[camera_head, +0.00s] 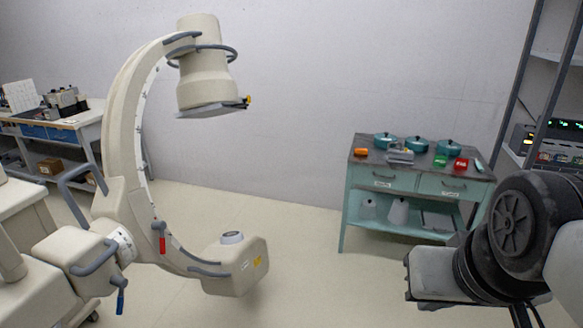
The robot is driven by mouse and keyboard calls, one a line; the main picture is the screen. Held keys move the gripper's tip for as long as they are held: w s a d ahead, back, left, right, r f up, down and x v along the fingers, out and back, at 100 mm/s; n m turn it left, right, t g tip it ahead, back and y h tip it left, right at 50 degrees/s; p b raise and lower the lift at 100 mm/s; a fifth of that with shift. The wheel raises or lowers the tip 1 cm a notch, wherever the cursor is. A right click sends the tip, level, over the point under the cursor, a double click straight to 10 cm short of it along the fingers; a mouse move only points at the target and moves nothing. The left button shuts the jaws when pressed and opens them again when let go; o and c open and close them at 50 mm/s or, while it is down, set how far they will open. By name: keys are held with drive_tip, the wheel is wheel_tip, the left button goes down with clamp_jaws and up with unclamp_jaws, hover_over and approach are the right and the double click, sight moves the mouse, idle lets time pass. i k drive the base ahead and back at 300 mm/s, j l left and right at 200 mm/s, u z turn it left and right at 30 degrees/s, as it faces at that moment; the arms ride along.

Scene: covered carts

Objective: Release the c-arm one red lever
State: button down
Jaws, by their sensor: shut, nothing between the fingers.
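The cream C-arm (118,110) stands on the left, its curved arm opening to the right. The red lever (162,244) hangs upright on the lower part of the curve, near the white round dial joint (122,245). A blue-handled lever (120,301) hangs lower, to its left. My gripper (410,279) shows at the lower right as a grey end pointing left. It is shut and empty, well apart from the red lever, with open floor and the C-arm's lower housing (243,268) between them. Its fingertips are hard to make out.
A teal cart (346,210) with teal pots and small boxes stands at the back right. A workbench (85,119) stands at the far left, a rack (538,80) with devices at the right. Floor between C-arm and cart is clear.

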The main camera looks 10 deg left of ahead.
sight(160, 226)
drive_tip(key=i+u, duration=0.2)
drive_tip(key=i, duration=0.25)
drive_tip(key=i+l+u, duration=0.2)
drive_tip(key=i, duration=0.25)
drive_tip(key=i+l+u, duration=0.2)
drive_tip(key=i, duration=0.2)
drive_tip(key=i+j+u, duration=0.15)
drive_tip(key=u, duration=0.25)
drive_tip(key=i+u, duration=0.25)
drive_tip(key=u, duration=0.15)
drive_tip(key=i+j+u, duration=0.1)
drive_tip(key=u, duration=0.25)
drive_tip(key=i+l+u, duration=0.1)
drive_tip(key=i+u, duration=0.5)
drive_tip(key=z, duration=0.5)
drive_tip(key=i+j, duration=0.05)
